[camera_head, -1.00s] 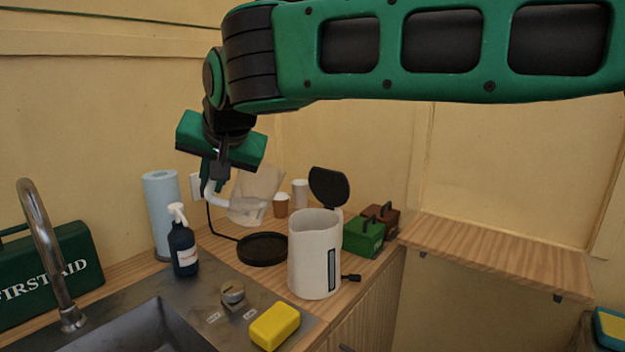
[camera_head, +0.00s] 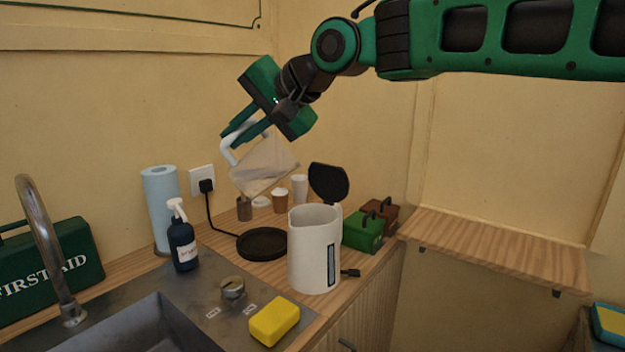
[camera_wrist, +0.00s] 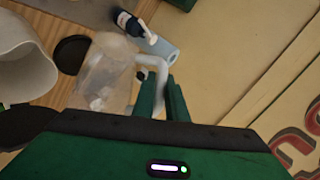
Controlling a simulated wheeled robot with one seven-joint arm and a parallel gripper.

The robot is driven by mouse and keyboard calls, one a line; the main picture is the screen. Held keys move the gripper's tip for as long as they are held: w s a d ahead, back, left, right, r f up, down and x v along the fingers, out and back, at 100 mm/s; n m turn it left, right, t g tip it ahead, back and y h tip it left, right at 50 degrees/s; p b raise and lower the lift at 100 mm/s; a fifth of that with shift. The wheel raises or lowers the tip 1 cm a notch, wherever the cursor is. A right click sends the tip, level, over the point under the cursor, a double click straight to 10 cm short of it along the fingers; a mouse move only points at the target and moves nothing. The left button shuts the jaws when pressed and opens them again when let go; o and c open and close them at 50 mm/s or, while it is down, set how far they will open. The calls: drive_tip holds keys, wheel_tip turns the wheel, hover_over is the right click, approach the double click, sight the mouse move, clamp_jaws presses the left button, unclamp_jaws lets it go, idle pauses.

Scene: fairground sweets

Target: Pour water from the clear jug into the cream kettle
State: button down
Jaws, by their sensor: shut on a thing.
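The clear jug (camera_head: 264,166) is in the air in the head view, tilted with its mouth toward the right. My gripper (camera_head: 236,140) is shut on its white handle, which also shows in the wrist view (camera_wrist: 155,68). The jug body shows in the wrist view (camera_wrist: 104,75), with some water seeming to lie in it. The cream kettle (camera_head: 314,250) stands upright on the wooden counter, its black lid (camera_head: 328,184) raised and its top open. The jug is up and to the left of the kettle, apart from it. In the wrist view the kettle (camera_wrist: 22,65) is at the left edge.
A round black base (camera_head: 262,244) lies left of the kettle.

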drive_tip(key=shift+w+d+r+m+y+p, duration=0.2)
drive_tip(key=shift+d+r+m+y+p, duration=0.1)
drive_tip(key=shift+d+r+y+p, duration=0.25)
drive_tip(key=shift+w+d+r+y, duration=0.15)
drive_tip(key=shift+d+r+y, duration=0.15)
drive_tip(key=shift+r, duration=0.25)
drive_tip(key=shift+r+m+p, duration=0.1)
drive_tip(key=shift+m+p, duration=0.2)
drive_tip(key=shift+w+d+r+y+p, duration=0.2)
drive_tip(key=shift+d+r+y+p, duration=0.3)
drive_tip(key=shift+p, duration=0.65)
idle(0.7)
drive_tip(key=shift+w+d+r+m+y+p, duration=0.1)
drive_tip(key=shift+d+m+y+p, duration=0.1)
drive_tip(key=shift+d+p, duration=0.1)
drive_tip(key=shift+w+d+r+m+y+p, duration=0.1)
drive_tip(key=shift+d+m+p, duration=0.1)
drive_tip(key=shift+d, duration=0.05)
idle(0.5)
